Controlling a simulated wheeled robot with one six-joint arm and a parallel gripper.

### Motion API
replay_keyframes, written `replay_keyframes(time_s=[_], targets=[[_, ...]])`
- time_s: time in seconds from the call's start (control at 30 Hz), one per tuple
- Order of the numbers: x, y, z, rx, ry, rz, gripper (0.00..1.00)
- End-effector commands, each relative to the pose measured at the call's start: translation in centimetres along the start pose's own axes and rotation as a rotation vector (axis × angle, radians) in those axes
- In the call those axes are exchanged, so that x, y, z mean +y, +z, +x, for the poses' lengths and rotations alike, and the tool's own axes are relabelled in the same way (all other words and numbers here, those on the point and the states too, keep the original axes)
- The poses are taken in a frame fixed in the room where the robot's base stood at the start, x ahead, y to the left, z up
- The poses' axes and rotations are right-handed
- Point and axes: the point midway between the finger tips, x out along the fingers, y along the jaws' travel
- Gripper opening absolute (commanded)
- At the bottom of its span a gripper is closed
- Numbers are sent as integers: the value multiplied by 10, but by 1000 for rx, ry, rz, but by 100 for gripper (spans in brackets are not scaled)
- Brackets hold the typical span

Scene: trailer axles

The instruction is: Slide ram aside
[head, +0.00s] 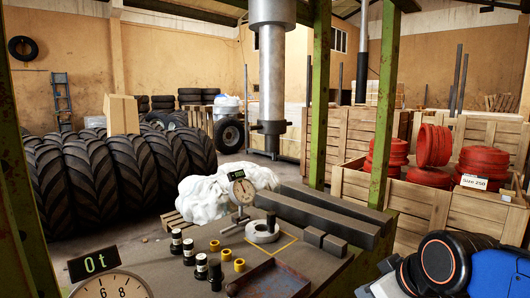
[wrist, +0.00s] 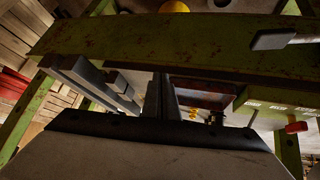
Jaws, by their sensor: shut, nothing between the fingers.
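The ram (head: 272,75) is a grey steel cylinder hanging upright at the top centre of the head view, between two green posts. It has a thick upper body, a narrower rod and a dark collar at its lower end. It hangs above the bench, clear of the ring-shaped part below. In the wrist view, my gripper (wrist: 160,90) is shut and empty, its dark fingers together in front of a rusty green beam (wrist: 165,52). The beam hides much behind it. My gripper is outside the head view, so its distance from the ram cannot be told.
The bench (head: 215,240) holds a dial gauge (head: 242,188), a pale ring (head: 262,232), dark steel bars (head: 330,212), small black and yellow cylinders and a red tray (head: 270,281). In the wrist view, a grey-ended lever (wrist: 285,38) and a red handle (wrist: 296,127) are at the right.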

Motion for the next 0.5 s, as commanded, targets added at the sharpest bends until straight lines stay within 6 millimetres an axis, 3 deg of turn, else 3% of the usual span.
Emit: replay_keyframes(time_s=[0.03, 0.2, 0.5], targets=[[-3, -23, 4, 49, -9, -70, 0], [-12, -100, 12, 220, 4, -308, 0], [-30, -221, 18, 472, 146, -671, 0]])
